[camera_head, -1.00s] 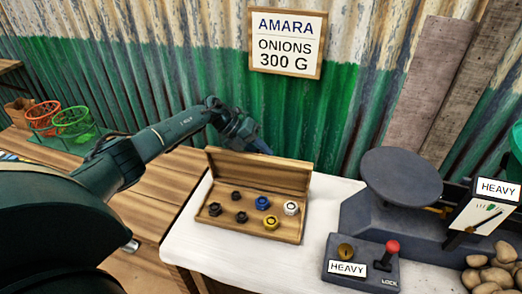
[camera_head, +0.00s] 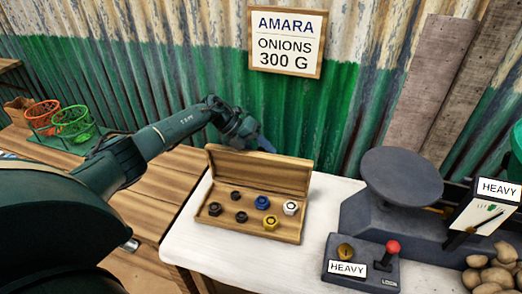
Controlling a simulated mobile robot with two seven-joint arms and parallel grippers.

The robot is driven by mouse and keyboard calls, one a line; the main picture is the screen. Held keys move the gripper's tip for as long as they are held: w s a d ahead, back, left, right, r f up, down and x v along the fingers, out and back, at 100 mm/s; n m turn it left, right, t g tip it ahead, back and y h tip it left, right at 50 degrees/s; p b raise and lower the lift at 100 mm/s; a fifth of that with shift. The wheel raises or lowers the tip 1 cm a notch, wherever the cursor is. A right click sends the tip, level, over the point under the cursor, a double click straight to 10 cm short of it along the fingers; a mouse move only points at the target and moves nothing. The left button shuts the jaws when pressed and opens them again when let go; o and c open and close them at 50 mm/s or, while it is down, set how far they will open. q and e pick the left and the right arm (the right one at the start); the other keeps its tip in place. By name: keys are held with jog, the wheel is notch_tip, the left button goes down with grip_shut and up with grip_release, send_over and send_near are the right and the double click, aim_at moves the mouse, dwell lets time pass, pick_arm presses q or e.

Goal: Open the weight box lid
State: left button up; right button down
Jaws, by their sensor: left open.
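The wooden weight box (camera_head: 228,226) sits on the white-topped table. Its lid (camera_head: 262,170) stands raised at the back, tilted up and open. Inside lie several hex weights: dark ones (camera_head: 241,217), a blue one (camera_head: 262,202), a yellow one (camera_head: 271,222) and a silver one (camera_head: 290,207). My left gripper (camera_head: 264,144) is behind and above the raised lid. It is open and empty, and its fingertips are partly hidden by the lid's edge. I cannot tell if it touches the lid. My right gripper is not in view.
A dark scale with a round pan (camera_head: 401,177) stands right of the box. In front is a control block with a red-knobbed lever (camera_head: 388,254). Potatoes (camera_head: 490,272) lie at far right. Red and green baskets (camera_head: 74,122) stand at left. A corrugated wall closes the back.

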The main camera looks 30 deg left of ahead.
pick_arm(q)
jog(key=b+v, duration=0.1)
jog(key=v, duration=1.2)
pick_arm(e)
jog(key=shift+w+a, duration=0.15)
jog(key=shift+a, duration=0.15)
pick_arm(q)
jog(key=shift+a, duration=0.1)
jog(key=shift+c, duration=0.2)
